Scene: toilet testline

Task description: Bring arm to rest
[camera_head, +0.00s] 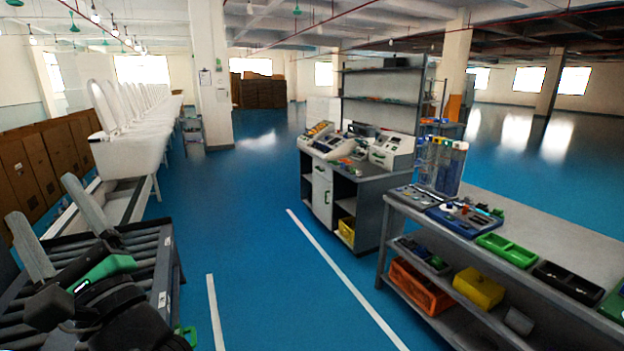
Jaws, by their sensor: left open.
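My left gripper (42,202) is at the lower left, over a dark roller conveyor (150,250). Its two flat grey fingers point up and away, spread well apart, with nothing between them. The black wrist and a green part of my left arm show below the fingers and hide part of the rollers. I cannot tell whether the arm touches the conveyor. My right gripper is not in view.
A row of white toilets (130,140) runs along the left, beside brown cartons (60,150). A grey workbench (560,240) with trays and bins stands at the right. A cabinet (322,190) with test devices stands mid-picture. The blue floor (245,240) between is clear.

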